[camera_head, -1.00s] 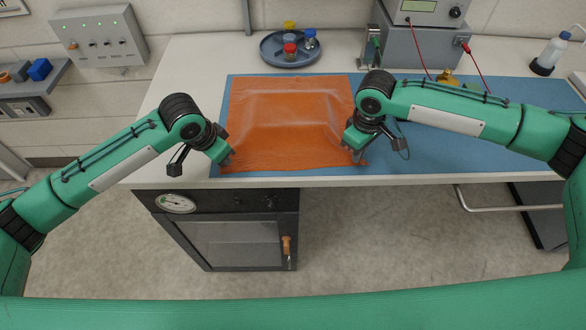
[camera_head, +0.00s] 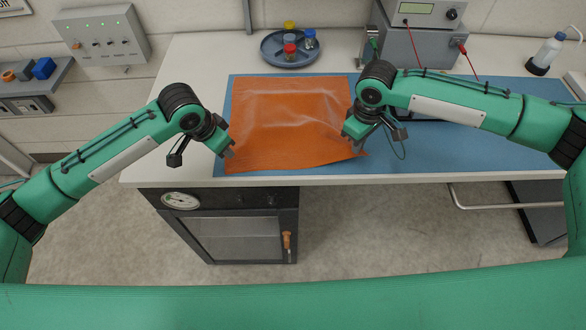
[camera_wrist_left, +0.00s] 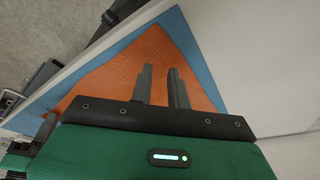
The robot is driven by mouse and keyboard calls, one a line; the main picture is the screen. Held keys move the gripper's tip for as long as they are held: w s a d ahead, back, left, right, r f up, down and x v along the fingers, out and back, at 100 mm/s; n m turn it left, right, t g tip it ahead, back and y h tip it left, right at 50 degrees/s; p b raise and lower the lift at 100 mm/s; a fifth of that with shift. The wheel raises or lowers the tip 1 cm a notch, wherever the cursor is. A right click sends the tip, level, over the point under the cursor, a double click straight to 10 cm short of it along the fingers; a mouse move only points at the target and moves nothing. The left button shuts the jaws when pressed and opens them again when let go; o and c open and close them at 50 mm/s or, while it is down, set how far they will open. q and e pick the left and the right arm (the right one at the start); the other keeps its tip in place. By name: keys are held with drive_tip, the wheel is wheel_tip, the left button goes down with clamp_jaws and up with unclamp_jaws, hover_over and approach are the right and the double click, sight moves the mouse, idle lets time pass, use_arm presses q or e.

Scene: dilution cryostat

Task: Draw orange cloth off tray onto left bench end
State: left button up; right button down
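The orange cloth (camera_head: 290,118) lies over the blue mat with a raised, boxy ridge across its middle; whatever is under it, including any tray, is hidden. My left gripper (camera_head: 229,154) is over the cloth's front left edge. In the left wrist view its two fingers (camera_wrist_left: 161,78) are apart, with orange cloth (camera_wrist_left: 125,68) visible between and around them. My right gripper (camera_head: 357,147) is at the cloth's front right corner. That corner sits beneath its fingertips and appears lifted with them, though the fingertips are partly hidden.
The blue mat (camera_head: 450,145) covers the white bench; the bare left bench end (camera_head: 180,75) is clear. A round dark tray (camera_head: 270,52) with small capped jars stands behind the cloth. An instrument box (camera_head: 420,45) with red leads stands at the back right.

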use_arm(q)
drive_tip(key=o, duration=0.7)
drive_tip(key=shift+c, duration=1.4)
drive_tip(key=shift+s+d+f+t+h, duration=0.2)
drive_tip(key=shift+s+f+t+h, duration=0.1)
drive_tip(key=shift+s+f+h, duration=0.6)
drive_tip(key=shift+s+a+f+t+h, duration=0.1)
drive_tip(key=shift+s+f+t+h, duration=0.2)
drive_tip(key=shift+s+f+h, duration=0.25)
drive_tip(key=shift+s+a+f+t+h, duration=0.1)
drive_tip(key=shift+s+a+t+h, duration=0.3)
drive_tip(key=shift+s+t+h, duration=0.15)
drive_tip(key=shift+s+a+t, duration=0.25)
drive_tip(key=s+a+r+t+h, duration=0.2)
drive_tip(key=s+a+t, duration=0.2)
drive_tip(key=a, duration=0.1)
drive_tip(key=shift+x, duration=4.85)
